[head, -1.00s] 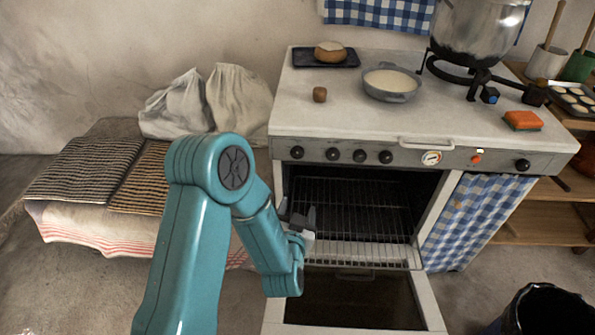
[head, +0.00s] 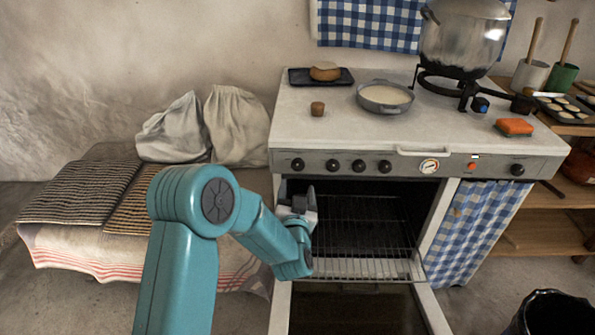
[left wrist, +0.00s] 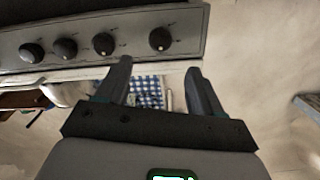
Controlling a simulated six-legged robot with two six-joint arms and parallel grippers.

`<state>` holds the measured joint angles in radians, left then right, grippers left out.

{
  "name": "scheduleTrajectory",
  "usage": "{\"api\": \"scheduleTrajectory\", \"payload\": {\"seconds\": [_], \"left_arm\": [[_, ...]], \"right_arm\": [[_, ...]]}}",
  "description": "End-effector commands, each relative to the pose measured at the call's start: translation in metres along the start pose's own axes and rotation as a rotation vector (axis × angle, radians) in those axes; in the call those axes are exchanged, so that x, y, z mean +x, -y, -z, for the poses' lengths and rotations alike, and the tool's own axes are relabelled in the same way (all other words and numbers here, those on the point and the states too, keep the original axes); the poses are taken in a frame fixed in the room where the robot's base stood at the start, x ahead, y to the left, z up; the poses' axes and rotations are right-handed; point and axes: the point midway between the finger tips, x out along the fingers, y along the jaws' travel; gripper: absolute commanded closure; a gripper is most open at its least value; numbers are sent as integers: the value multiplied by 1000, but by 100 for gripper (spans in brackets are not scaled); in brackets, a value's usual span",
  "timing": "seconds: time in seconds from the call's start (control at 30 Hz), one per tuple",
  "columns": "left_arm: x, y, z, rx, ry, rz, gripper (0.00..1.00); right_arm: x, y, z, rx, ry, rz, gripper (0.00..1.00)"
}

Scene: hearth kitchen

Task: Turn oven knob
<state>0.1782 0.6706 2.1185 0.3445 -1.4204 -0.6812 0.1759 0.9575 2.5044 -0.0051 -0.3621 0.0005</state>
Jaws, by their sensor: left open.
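The oven (head: 283,157) has a grey front panel with several black knobs: a row on the left, with the leftmost knob (head: 297,164) set a little apart, and one knob (head: 517,169) at the far right. The oven door (head: 437,312) hangs open below. My left gripper (head: 302,195) is just below the leftmost knob, in front of the oven opening. In the left wrist view the picture is inverted; the open, empty fingers (left wrist: 158,80) point at the panel, apart from the knob (left wrist: 160,39). My right gripper is not in view.
A wire rack (head: 370,235) sits inside the oven. On the top are a grey pan (head: 385,97), a dark tray (head: 320,77) and an orange sponge (head: 514,126). A bench with sacks (head: 237,125) stands left. A black bin (head: 553,315) is at the lower right.

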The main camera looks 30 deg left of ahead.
Motion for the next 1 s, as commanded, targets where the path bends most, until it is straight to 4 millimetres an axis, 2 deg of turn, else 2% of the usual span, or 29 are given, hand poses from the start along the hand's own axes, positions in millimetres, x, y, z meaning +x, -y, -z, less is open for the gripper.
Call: {"api": "scheduleTrajectory", "payload": {"seconds": [0.03,0.2,0.4,0.57,0.83,1.0], "left_arm": [[12,1,0,0,-1,3,33],[50,1,-1,0,-1,1,33],[79,1,-1,1,0,-2,33],[87,1,-1,1,0,-3,33],[88,1,-1,1,0,-3,33],[88,1,-1,1,0,-3,89]], "right_arm": [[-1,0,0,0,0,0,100],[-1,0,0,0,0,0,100],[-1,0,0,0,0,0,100],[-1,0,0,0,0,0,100],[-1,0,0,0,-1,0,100],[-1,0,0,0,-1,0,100]]}}
